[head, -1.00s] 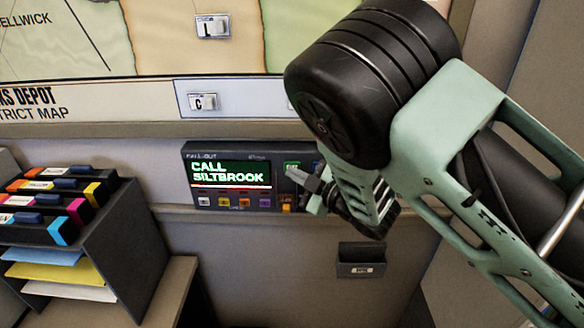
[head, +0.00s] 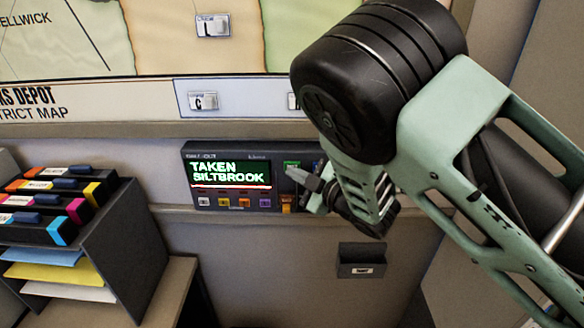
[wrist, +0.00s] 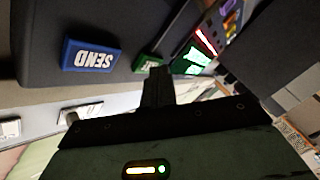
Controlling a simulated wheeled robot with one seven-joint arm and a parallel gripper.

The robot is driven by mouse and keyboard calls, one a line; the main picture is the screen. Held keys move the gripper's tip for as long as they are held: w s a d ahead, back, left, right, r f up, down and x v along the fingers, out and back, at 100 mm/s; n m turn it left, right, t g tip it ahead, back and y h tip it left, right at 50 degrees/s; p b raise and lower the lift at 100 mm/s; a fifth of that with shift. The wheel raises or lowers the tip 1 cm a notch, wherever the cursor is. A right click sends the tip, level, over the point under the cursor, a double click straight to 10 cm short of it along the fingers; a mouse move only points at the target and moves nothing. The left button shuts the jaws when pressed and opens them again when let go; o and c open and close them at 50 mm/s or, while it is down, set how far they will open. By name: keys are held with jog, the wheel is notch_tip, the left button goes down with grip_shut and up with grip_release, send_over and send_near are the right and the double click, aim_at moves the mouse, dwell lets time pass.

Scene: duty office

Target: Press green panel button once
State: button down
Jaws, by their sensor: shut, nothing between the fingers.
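The dark call-out panel (head: 190,175) is fixed to the wall, and its screen (head: 230,174) reads "TAKEN SILTBROOK". The green button (head: 291,164) is at the panel's upper right, just above my fingertips in the head view. My gripper (head: 293,173) is shut and empty, with its tips at the panel front. In the wrist view the green button (wrist: 147,63) is partly hidden behind my gripper (wrist: 158,72). I cannot tell whether the tips touch it. The blue SEND button (wrist: 91,56) sits beside the green one.
Below the screen is a row of small coloured keys (head: 244,203). A rack of coloured binders and papers (head: 140,235) stands at left. A small dark wall box (head: 361,261) hangs below right. The map board (head: 100,105) is above the panel.

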jog(key=shift+s, duration=0.6)
jog(key=shift+s, duration=0.1)
jog(key=s, duration=0.4)
jog(key=shift+s+a+b, duration=0.1)
jog(key=shift+s+b, duration=0.3)
dwell(0.3)
